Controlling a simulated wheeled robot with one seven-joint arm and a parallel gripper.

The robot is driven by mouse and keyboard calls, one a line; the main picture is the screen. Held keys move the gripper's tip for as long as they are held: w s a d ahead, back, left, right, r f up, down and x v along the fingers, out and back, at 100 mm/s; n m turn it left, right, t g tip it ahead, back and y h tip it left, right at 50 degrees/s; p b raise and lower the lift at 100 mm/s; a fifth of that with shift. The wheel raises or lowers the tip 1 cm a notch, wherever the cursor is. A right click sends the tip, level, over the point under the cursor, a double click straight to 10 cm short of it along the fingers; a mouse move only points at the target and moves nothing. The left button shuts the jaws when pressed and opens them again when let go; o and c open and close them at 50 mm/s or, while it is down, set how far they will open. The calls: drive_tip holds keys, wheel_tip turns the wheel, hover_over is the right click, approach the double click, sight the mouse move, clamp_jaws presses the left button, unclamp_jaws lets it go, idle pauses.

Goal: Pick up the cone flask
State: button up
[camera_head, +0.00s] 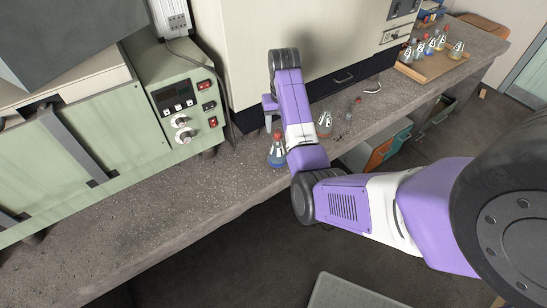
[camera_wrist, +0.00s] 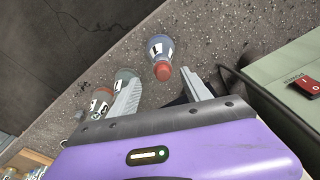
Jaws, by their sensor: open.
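A cone flask (camera_head: 277,155) with blue liquid and a red stopper stands upright on the bench, left of my forearm in the head view. In the wrist view the same flask (camera_wrist: 159,47) shows a white label, with its red stopper towards my gripper (camera_wrist: 164,88). My gripper is open. Its two fingers point towards this flask and are apart from it, with nothing between them. In the head view my gripper (camera_head: 269,106) is partly hidden by my wrist. A flask with reddish contents (camera_head: 325,124) stands right of my arm.
A smaller glass vessel (camera_head: 354,105) stands farther right. A green control box (camera_head: 185,105) stands on the bench (camera_head: 190,190) at left, and a cream cabinet (camera_head: 245,60) stands behind. A wooden tray (camera_head: 432,68) holds several flasks at far right. The bench's front left is clear.

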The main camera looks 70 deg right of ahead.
sight(278, 133)
drive_tip(key=shift+w+d+f+p, duration=0.1)
drive_tip(key=shift+w+f+p, duration=0.1)
drive_tip(key=shift+f, duration=1.05)
drive_tip(key=shift+w+d+f+p, duration=0.1)
drive_tip(key=shift+f+p, duration=0.05)
drive_tip(key=shift+f, duration=1.15)
drive_tip(key=shift+w+d+f+p, duration=0.1)
drive_tip(key=shift+w+f+p, duration=0.1)
drive_tip(key=shift+f, duration=1.05)
clamp_jaws()
